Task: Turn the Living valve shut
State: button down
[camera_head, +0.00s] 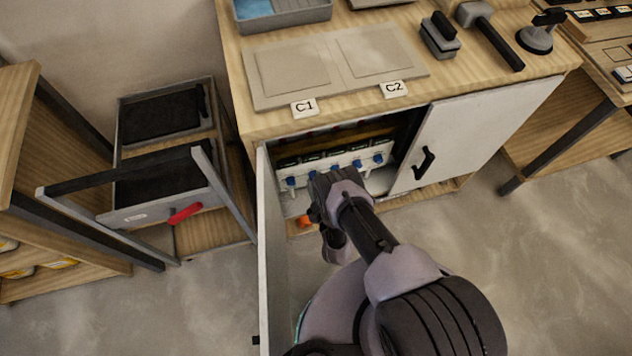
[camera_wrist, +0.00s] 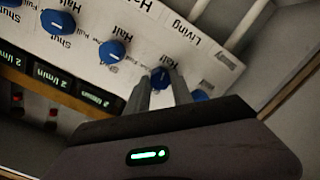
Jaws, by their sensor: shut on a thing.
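The Living valve is a blue knob (camera_wrist: 159,77) on a white manifold panel, below the tilted "Living" label (camera_wrist: 186,31) in the wrist view. My gripper (camera_wrist: 164,72) has its two fingers on either side of this knob and is shut on it. A "Half" mark shows beside the knob; its pointer and exact turn are hidden by the fingers. In the head view the manifold (camera_head: 326,162) sits inside the open cabinet, and my gripper (camera_head: 321,190) reaches in before its row of blue knobs, hiding part of it.
Neighbouring blue knobs (camera_wrist: 113,51) stand close on both sides, with lit flow displays (camera_wrist: 48,72) below. The open left cabinet door (camera_head: 273,265) flanks my arm; the right door (camera_head: 467,125) bounds the opening.

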jog(key=shift+w+a+n+t+y+b, duration=0.2)
jog(key=shift+n+b, duration=0.35)
jog(key=shift+n, duration=5.1)
jog(key=shift+s+d+n+t+y+b, duration=0.2)
jog(key=shift+n+b, duration=0.4)
jog(key=shift+n, duration=5.1)
jog(key=shift+w+a+n+t+b, duration=0.15)
jog(key=shift+n+t+b, duration=0.3)
jog(key=shift+n, duration=5.2)
jog(key=c, duration=1.1)
grip_release()
